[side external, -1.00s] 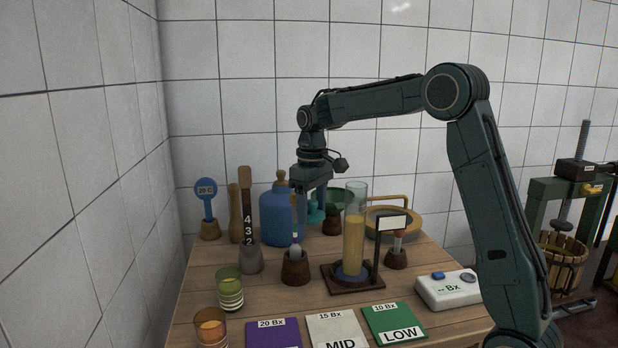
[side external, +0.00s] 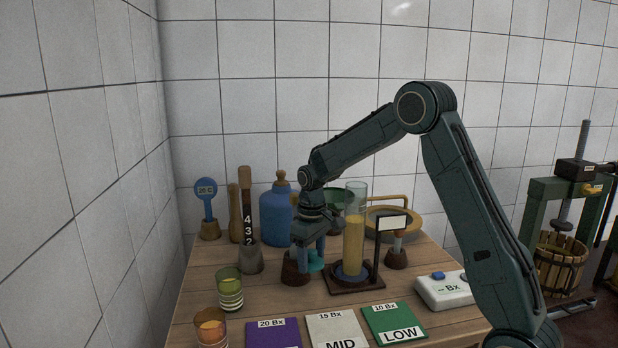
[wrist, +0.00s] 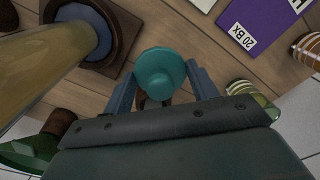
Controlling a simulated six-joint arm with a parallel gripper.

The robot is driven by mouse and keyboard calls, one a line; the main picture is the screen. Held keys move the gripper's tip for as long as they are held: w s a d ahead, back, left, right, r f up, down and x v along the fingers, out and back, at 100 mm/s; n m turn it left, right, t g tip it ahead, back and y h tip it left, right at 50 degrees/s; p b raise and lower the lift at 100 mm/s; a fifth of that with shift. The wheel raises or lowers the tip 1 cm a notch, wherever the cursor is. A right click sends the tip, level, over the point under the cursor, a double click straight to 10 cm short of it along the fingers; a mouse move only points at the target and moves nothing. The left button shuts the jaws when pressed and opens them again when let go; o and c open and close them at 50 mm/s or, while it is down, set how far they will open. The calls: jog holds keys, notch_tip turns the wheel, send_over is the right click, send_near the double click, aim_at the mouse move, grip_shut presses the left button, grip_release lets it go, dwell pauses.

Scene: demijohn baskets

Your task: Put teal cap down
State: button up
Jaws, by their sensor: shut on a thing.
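The teal cap (wrist: 161,74) is round with a raised knob and sits between my two fingers in the wrist view. In the side view the cap (side external: 315,262) shows low, just left of the glass cylinder's stand. My gripper (side external: 312,258) points down and is shut on the cap, near a dark brown wooden holder (side external: 294,273). The cap partly hides what is under it, so I cannot tell whether it touches the table.
A tall cylinder (side external: 354,230) of yellow liquid stands close on the right in a dark wooden base (side external: 355,287). A blue jug (side external: 276,215) stands behind. Striped glasses (side external: 229,288) and colored cards (side external: 337,328) are in front.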

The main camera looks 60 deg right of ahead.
aim_at(312, 250)
jog(key=shift+f, duration=3.55)
jog(key=shift+f, duration=0.1)
jog(key=o, duration=0.7)
notch_tip(312, 250, up, 12)
jog(key=shift+r, duration=0.15)
jog(key=shift+r, duration=0.1)
